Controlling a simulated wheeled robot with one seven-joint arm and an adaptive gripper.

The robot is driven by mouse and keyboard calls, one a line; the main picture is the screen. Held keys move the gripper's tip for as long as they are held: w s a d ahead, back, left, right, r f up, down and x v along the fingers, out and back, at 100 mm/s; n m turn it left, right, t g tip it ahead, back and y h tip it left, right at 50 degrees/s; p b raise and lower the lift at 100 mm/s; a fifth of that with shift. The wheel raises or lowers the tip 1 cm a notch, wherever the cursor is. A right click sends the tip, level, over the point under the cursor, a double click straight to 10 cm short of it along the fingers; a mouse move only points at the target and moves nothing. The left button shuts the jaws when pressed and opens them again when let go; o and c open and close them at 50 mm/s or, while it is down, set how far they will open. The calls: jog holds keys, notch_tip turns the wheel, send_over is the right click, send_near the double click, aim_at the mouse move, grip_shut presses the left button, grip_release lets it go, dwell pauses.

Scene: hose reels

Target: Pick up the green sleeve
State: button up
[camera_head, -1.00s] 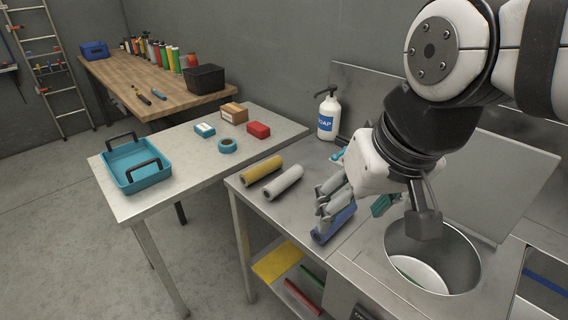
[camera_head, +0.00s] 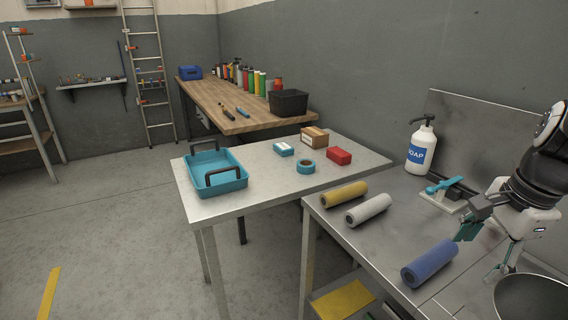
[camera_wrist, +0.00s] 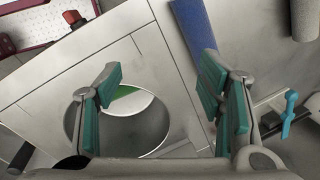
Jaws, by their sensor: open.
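I cannot make out a green sleeve for certain. In the wrist view a green patch (camera_wrist: 128,91) shows with a white surface inside the round metal opening (camera_wrist: 150,146), its shape partly hidden by my left finger. My gripper (camera_head: 487,250) is open and empty above the steel counter, to the right of a blue sleeve (camera_head: 430,263) and behind the opening's rim. The blue sleeve also shows in the wrist view (camera_wrist: 190,28), partly behind my right finger. A yellow sleeve (camera_head: 344,194) and a grey-white sleeve (camera_head: 368,210) lie further left on the counter.
A soap bottle (camera_head: 421,146) and a teal-handled tool (camera_head: 446,185) stand at the counter's back. The side table (camera_head: 262,182) holds a teal tray (camera_head: 217,183), tape (camera_head: 306,167) and small boxes. A yellow sheet (camera_head: 343,299) lies on the lower shelf.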

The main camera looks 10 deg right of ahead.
jog(key=s+d+f+m+b, duration=0.1)
jog(key=d+f+m, duration=0.1)
jog(key=d, duration=0.1)
jog(key=s+d+f+m+b, duration=0.1)
jog(key=d+f+m, duration=0.1)
jog(key=f, duration=0.1)
jog(key=s+d+f+m+g+b, duration=0.1)
jog(key=d+f+m, duration=0.1)
jog(key=d+f, duration=0.1)
jog(key=shift+d+f, duration=0.15)
jog(key=shift+d, duration=0.2)
jog(key=s+d+f+m+g+b, duration=0.1)
jog(key=s+d+f+m+b, duration=0.2)
jog(key=s+d+f+m, duration=0.55)
jog(key=shift+n, duration=0.25)
notch_tip(320, 180, down, 8)
jog(key=b, duration=0.3)
jog(key=shift+w+r, duration=0.1)
jog(key=shift+w, duration=0.05)
jog(key=shift+w+d+f+b, duration=0.15)
jog(key=shift+f+b, duration=0.25)
jog(key=shift+f, duration=0.55)
jog(key=shift+w+d+f+b, duration=0.15)
jog(key=shift+f+b, duration=0.25)
jog(key=shift+f, duration=0.6)
jog(key=shift+w+f+b, duration=0.15)
jog(key=shift+f+b, duration=0.25)
jog(key=shift+f, duration=0.55)
jog(key=c, duration=1.3)
jog(key=shift+o, duration=0.2)
